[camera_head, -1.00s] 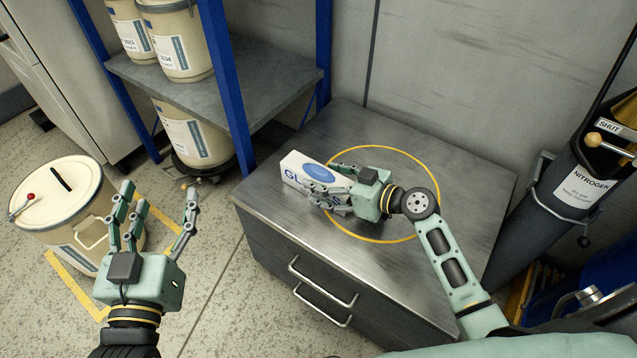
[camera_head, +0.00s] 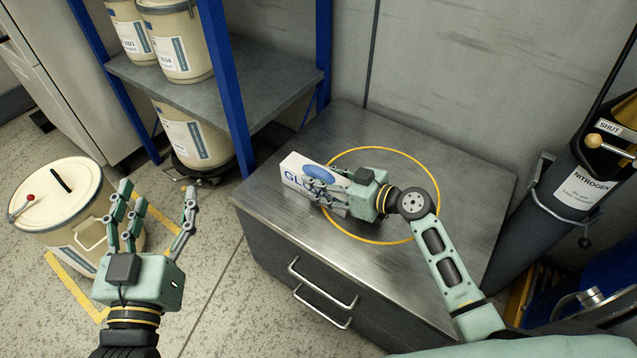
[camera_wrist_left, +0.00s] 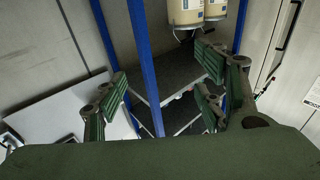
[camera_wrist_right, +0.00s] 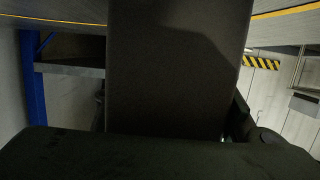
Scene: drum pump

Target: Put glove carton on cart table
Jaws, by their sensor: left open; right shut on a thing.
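The glove carton (camera_head: 296,171) is a white box with blue lettering and a blue oval. It is at the left part of the grey metal cart table (camera_head: 460,185), near the left side of a yellow ring marked on the top. My right gripper (camera_head: 325,188) is shut on the carton, its fingers over the carton's right part. In the right wrist view the carton (camera_wrist_right: 175,70) shows as a dark face filling the middle. I cannot tell whether its underside touches the table. My left gripper (camera_head: 158,215) is open and empty, left of the table above the floor.
A cream drum (camera_head: 60,195) stands on the floor at left. A blue-post shelf (camera_head: 225,75) with several pails stands behind the table's left side. A dark nitrogen cylinder (camera_head: 565,200) stands at right. The table's back and right areas are clear.

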